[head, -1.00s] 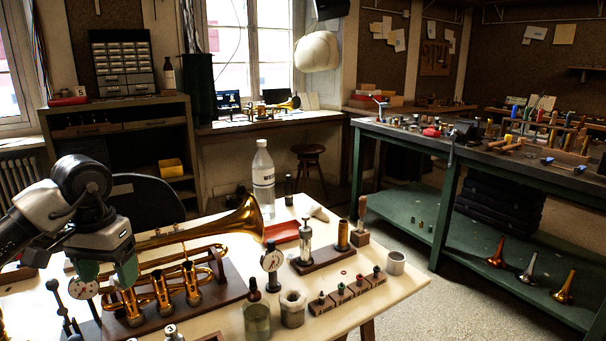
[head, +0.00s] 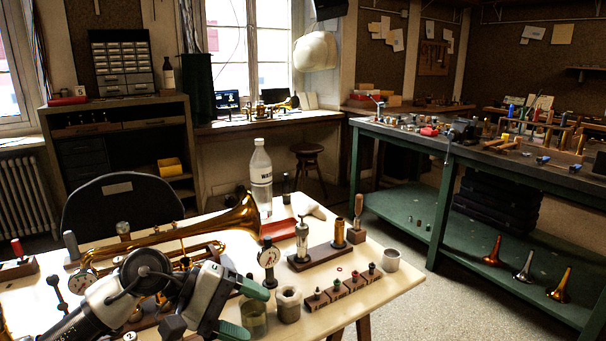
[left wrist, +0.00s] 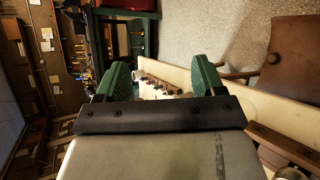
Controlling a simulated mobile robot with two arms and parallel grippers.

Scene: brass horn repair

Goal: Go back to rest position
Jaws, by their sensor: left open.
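My left gripper (head: 246,308) is low over the front of the white table, in front of the brass trumpet (head: 215,228). Its green fingers are apart with nothing between them, and they also show open in the left wrist view (left wrist: 163,80). My left arm and gripper hide part of the trumpet's valves and its wooden stand. The trumpet lies with its bell toward the right. My right gripper does not show in either view.
A wooden block with several small coloured pieces (head: 342,289) is to the right. A water bottle (head: 261,178) stands behind. Floor is clear on the right.

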